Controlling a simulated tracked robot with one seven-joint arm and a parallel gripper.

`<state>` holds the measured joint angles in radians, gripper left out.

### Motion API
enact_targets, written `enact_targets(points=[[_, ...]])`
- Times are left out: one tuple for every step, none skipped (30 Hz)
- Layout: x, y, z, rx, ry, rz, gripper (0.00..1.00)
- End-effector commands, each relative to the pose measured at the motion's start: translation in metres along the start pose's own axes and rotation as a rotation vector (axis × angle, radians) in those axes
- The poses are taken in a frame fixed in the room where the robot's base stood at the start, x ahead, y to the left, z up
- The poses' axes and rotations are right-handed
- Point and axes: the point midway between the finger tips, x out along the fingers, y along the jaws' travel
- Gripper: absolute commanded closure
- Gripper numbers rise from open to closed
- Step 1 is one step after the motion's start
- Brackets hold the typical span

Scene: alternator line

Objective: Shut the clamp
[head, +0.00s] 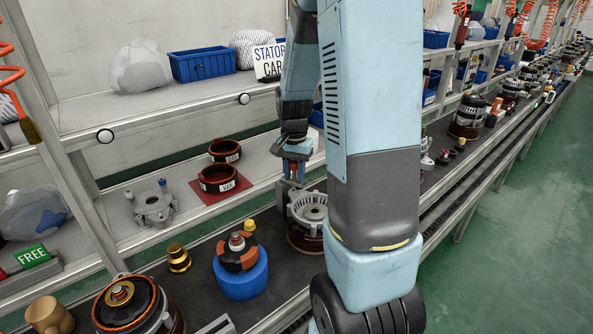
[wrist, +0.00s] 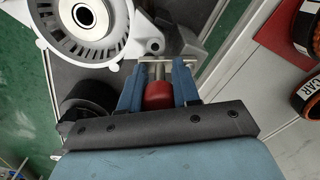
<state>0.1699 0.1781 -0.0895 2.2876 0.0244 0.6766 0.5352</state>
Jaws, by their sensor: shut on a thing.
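My gripper (wrist: 157,82) is shut on the red handle (wrist: 158,96) of the clamp, with one blue finger on each side of it. The clamp's metal bar and bracket (wrist: 168,62) show just beyond the fingertips in the wrist view. The clamp's base is partly hidden, so I cannot tell how far it is closed. In the head view my gripper (head: 294,170) points down beside the pale metal alternator housing (head: 309,207); the clamp is not clear there. The housing also shows at the upper left of the wrist view (wrist: 92,40).
Left of the housing stand a blue round stand (head: 241,276) with a rotor (head: 237,250) and a brass part (head: 178,258). Copper-wound rings (head: 218,178) sit on the shelf behind. A dark cylinder (wrist: 90,97) is close left of my fingers.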

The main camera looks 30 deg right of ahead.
Motion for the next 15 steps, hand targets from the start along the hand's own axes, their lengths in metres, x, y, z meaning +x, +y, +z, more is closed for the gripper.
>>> enact_targets(points=[[-0.0002, -0.0017, 0.0025, 0.035, 0.0, 0.0, 0.99], [-0.0002, -0.0021, 0.0034, 0.059, 0.0, -0.001, 0.99], [-0.0003, -0.0026, 0.0045, 0.092, 0.0, -0.001, 0.99], [-0.0003, -0.0028, 0.0052, 0.116, 0.0, -0.001, 0.99], [-0.0003, -0.003, 0.0059, 0.139, 0.0, -0.001, 0.99], [-0.0003, -0.0035, 0.0068, 0.168, 0.0, -0.001, 0.99], [-0.0003, -0.004, 0.0075, 0.187, 0.0, -0.001, 0.99], [-0.0003, -0.0044, 0.0082, 0.206, 0.0, -0.001, 0.99], [-0.0003, -0.0049, 0.009, 0.231, 0.0, -0.001, 0.99], [-0.0003, -0.0051, 0.0094, 0.248, 0.0, -0.001, 0.99], [-0.0003, -0.0053, 0.0099, 0.264, 0.0, -0.001, 0.99], [-0.0003, -0.0055, 0.0103, 0.284, 0.0, -0.001, 0.99], [-0.0003, -0.0058, 0.0107, 0.297, 0.0, -0.002, 0.99], [-0.0003, -0.0061, 0.0111, 0.309, 0.0, -0.002, 0.99], [-0.0003, -0.0065, 0.0116, 0.324, 0.0, -0.002, 0.99]])
